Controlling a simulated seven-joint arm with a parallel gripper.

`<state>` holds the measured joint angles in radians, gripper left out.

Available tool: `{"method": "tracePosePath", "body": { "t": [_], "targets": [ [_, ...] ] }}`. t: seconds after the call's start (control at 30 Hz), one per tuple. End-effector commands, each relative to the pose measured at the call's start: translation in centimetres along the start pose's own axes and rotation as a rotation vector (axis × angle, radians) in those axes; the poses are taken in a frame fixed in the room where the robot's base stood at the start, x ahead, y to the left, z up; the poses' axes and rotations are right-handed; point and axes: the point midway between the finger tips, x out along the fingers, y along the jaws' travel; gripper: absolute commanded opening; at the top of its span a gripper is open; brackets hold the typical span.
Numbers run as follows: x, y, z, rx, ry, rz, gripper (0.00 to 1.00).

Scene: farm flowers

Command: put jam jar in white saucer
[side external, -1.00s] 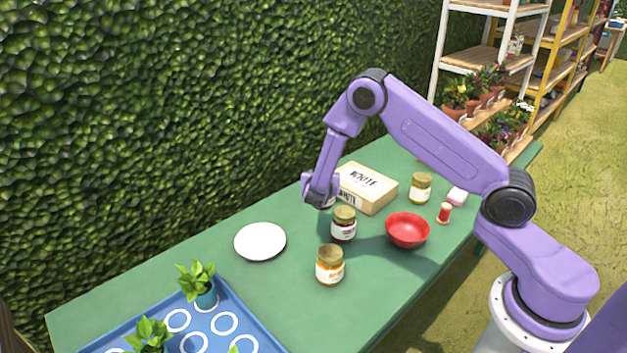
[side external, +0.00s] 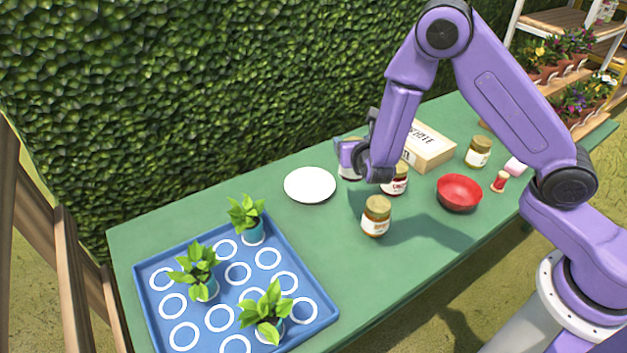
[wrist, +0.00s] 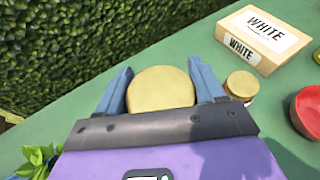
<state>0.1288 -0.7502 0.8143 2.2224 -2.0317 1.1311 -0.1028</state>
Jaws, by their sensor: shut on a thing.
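My gripper (side external: 356,160) is shut on a jar with a tan lid and a pale label (side external: 350,173); its contents are hard to make out. In the wrist view the round tan lid (wrist: 160,89) sits between the two blue-grey fingers of my gripper (wrist: 160,90). The white saucer (side external: 310,185) lies empty on the green table, just left of the held jar. I cannot tell how high the jar is above the table. The saucer is hidden in the wrist view.
A dark red jar (side external: 396,182) stands right of my gripper and an orange jar (side external: 376,216) in front. A box marked WHITE (wrist: 262,37), red bowl (side external: 459,193) and yellowish jar (side external: 478,152) are farther right. A blue tray (side external: 148,283) with potted plants is front left.

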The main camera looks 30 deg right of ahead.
Motion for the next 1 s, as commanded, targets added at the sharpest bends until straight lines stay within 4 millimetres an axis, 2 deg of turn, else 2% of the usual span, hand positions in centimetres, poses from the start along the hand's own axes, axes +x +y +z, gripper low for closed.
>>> {"method": "tracePosePath", "body": {
  "t": [0.07, 0.17, 0.67, 1.0],
  "targets": [
    [-0.6, 1.1, -0.1, -0.012, -0.001, 0.034, 0.16],
    [-0.3, 1.9, -0.3, -0.018, 0.0, 0.051, 0.16],
    [7.4, 6.6, -1.1, -0.017, -0.002, 0.052, 0.16],
    [11.9, 8.7, -4.0, -0.019, -0.002, 0.051, 0.16]
  ]
}}
